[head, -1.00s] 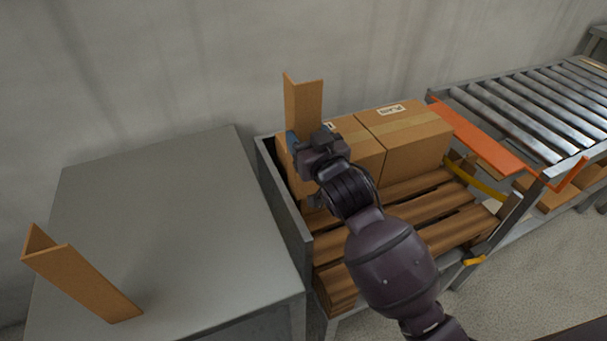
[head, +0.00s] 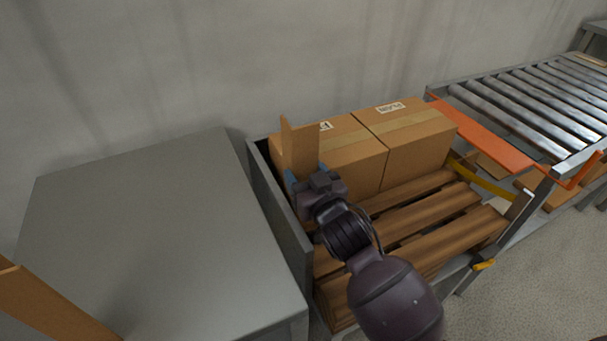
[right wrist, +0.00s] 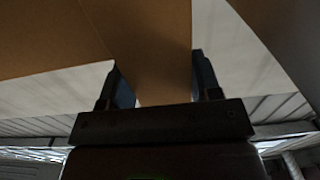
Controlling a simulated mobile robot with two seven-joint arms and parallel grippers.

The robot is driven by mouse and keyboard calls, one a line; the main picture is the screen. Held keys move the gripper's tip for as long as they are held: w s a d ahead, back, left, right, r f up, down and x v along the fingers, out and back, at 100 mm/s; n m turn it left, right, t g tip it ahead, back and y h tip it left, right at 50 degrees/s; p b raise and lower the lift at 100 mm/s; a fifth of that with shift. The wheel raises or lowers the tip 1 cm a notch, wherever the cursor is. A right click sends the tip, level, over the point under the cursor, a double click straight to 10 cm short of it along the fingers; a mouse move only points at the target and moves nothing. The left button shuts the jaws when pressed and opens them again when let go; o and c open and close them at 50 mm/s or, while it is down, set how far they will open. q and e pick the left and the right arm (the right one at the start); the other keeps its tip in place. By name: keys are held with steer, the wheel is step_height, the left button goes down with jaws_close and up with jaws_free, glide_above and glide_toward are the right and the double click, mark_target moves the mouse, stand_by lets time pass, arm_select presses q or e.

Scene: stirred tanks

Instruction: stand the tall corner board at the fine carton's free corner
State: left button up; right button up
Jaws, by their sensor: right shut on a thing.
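A brown L-shaped corner board (head: 299,146) stands upright at the left end of the left carton (head: 352,152), its top a little above the carton. Whether it touches the carton I cannot tell. My right gripper (head: 308,183) is shut on this board; in the right wrist view the board (right wrist: 150,50) passes between the two fingers (right wrist: 163,88). The board's lower end is hidden behind my gripper. A second carton (head: 412,140) stands against the left one's right side. My left gripper is not in view.
The cartons stand on a wooden pallet (head: 425,220) with a grey side wall (head: 283,215) at left. A grey table (head: 150,230) holds another corner board (head: 50,305), cut by the frame. An orange bar (head: 485,135) and a roller conveyor (head: 535,100) lie at right.

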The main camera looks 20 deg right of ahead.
steer(key=shift+f, duration=0.15)
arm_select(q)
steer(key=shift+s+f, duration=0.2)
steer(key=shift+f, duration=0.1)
arm_select(e)
steer(key=o, duration=1)
steer(key=shift+r, duration=0.3)
steer(key=shift+s+f, duration=0.1)
steer(key=shift+s, duration=0.2)
arm_select(q)
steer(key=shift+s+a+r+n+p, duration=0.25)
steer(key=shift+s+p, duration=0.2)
steer(key=shift+p, duration=0.55)
arm_select(e)
steer(key=s, duration=1.1)
steer(key=shift+s+d, duration=0.2)
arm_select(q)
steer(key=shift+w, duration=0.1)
